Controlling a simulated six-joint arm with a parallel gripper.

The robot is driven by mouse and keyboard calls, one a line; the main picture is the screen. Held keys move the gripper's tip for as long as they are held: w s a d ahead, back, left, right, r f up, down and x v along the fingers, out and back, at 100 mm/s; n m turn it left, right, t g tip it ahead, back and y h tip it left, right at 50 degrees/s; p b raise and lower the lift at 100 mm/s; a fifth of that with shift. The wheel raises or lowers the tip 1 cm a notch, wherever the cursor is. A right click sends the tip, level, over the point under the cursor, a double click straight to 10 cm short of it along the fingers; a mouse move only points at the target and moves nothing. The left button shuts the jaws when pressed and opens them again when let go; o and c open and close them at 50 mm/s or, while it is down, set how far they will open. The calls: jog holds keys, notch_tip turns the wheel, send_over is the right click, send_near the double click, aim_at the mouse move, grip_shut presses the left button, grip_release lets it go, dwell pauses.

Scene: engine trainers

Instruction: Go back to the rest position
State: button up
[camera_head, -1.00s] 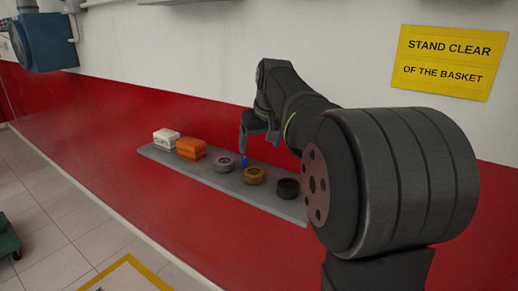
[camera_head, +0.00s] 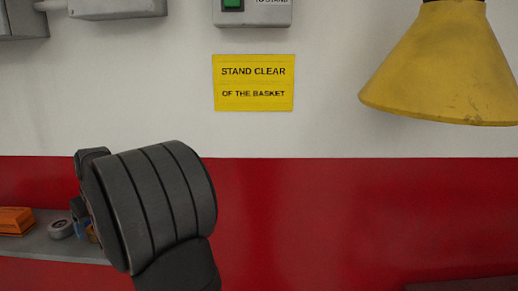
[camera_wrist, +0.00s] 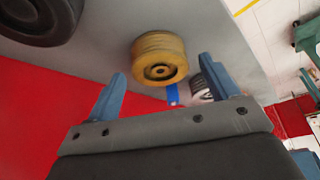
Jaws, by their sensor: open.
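My gripper (camera_wrist: 163,66) is open in the wrist view, its two blue fingers spread apart with nothing held between them. A yellow wheel (camera_wrist: 160,58) on the grey shelf (camera_wrist: 108,62) shows beyond the fingertips. In the head view my dark arm covers most of the gripper; only a small blue part shows at its left side, near the shelf (camera_head: 42,246).
A black wheel (camera_wrist: 38,18), a pale wheel (camera_wrist: 204,88) and a small blue piece (camera_wrist: 172,95) are near the yellow wheel. An orange box (camera_head: 15,220) and a grey wheel (camera_head: 60,229) sit on the shelf. A yellow lamp shade (camera_head: 445,65) hangs at right.

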jog(key=shift+w+a+f, duration=0.1)
jog(key=shift+a+f, duration=0.05)
jog(key=shift+f, duration=0.05)
jog(key=shift+r, duration=1.5)
